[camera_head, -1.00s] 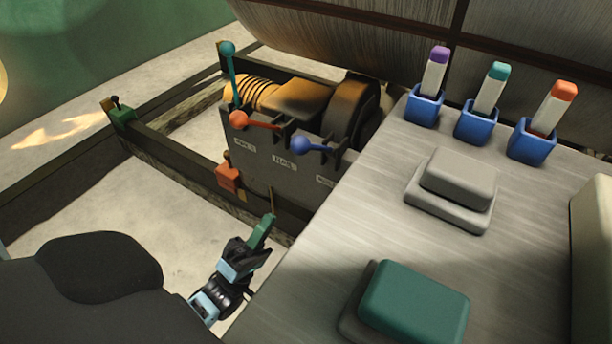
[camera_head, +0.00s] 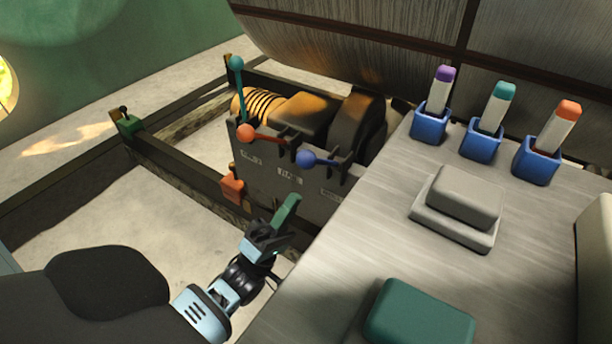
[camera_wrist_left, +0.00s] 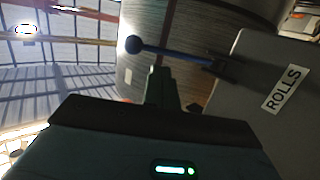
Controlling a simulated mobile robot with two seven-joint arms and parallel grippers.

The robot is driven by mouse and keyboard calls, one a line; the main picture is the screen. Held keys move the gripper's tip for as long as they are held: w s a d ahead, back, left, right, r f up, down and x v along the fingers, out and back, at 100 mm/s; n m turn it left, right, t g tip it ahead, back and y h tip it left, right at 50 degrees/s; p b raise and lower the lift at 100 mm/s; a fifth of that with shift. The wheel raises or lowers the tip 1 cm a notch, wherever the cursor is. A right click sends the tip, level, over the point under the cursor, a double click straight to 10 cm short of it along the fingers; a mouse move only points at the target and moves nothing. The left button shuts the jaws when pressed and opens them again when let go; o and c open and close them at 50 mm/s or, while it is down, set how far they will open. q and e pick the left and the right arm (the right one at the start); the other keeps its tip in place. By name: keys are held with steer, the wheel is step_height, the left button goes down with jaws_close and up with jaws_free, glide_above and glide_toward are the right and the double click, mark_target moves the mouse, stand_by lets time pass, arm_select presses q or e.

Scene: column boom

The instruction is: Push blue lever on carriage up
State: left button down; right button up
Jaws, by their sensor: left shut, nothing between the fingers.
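The blue lever (camera_head: 306,158) sits on the grey carriage box (camera_head: 272,188) in the head view. Its round knob points left and its shaft runs roughly level. In the left wrist view the blue knob (camera_wrist_left: 134,44) and its shaft show just beyond the fingers. My left gripper (camera_head: 287,210) is shut and empty, its green fingers below the blue knob and a little left of it. In the wrist view the fingers (camera_wrist_left: 159,88) point toward the lever shaft; I cannot tell whether they touch it. My right gripper is not in view.
A red lever (camera_head: 246,132) and an upright teal lever (camera_head: 237,63) stand left of the blue one. The metal panel (camera_head: 370,215) with blue holders and large buttons lies right of my left arm. A dark rail (camera_head: 180,168) runs behind the arm.

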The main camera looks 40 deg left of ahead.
mark_target(323, 162)
arm_select(q)
steer(key=x, duration=0.6)
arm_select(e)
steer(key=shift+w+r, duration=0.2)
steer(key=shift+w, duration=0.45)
arm_select(q)
steer(key=shift+w+r, duration=0.1)
